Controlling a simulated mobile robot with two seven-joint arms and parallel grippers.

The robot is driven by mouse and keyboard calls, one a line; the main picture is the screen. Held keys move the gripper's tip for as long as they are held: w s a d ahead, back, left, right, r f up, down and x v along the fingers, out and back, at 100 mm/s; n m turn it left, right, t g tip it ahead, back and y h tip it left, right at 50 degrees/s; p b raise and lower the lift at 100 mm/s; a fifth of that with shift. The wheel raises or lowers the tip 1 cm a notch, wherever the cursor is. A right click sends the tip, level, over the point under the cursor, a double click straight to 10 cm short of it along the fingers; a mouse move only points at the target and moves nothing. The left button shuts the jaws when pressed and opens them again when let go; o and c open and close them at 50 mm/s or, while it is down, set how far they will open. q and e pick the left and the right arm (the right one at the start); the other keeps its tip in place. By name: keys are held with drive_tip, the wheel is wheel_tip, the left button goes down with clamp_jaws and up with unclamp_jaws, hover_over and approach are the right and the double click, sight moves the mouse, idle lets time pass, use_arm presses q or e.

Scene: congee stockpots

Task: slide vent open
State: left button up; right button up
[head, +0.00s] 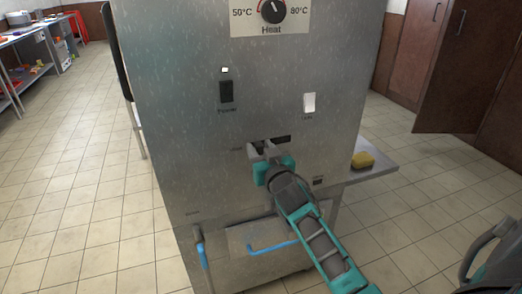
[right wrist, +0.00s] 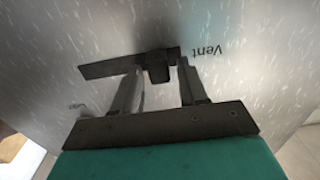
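The vent slider is a dark horizontal slot (head: 282,139) low on the front of a grey metal cabinet. In the right wrist view the slot (right wrist: 100,69) appears upside down, with a small black knob (right wrist: 157,72) at the end beside the "Vent" label. My right gripper (head: 262,150) is at the slot, its fingers pointing at the panel. In the wrist view its two fingers (right wrist: 160,80) stand apart on either side of the knob, with a visible gap on at least one side. The gripper hides the knob in the head view.
Above the slot are a heat dial (head: 273,11), a black power switch (head: 226,91) and a white switch (head: 309,103). A yellow sponge (head: 362,160) lies on a side shelf to the right. Blue-handled fittings (head: 272,248) are below. Tiled floor is open to the left.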

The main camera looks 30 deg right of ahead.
sight(286, 136)
drive_tip(key=c, duration=0.7)
use_arm(q)
drive_tip(key=shift+s+f, duration=0.1)
drive_tip(key=shift+s, duration=0.05)
use_arm(e)
clamp_jaws()
use_arm(q)
drive_tip(key=shift+s, duration=0.1)
use_arm(e)
drive_tip(key=d+p, duration=0.1)
drive_tip(key=d, duration=0.1)
drive_tip(key=s+d, duration=0.1)
drive_tip(key=d, duration=0.2)
drive_tip(key=s+d+p, duration=0.1)
drive_tip(key=d, duration=0.2)
drive_tip(key=shift+p, duration=0.35)
use_arm(q)
drive_tip(key=shift+s+a+r, duration=0.1)
drive_tip(key=shift+a+r, duration=0.4)
drive_tip(key=shift+a, duration=0.25)
use_arm(e)
drive_tip(key=shift+d, duration=0.3)
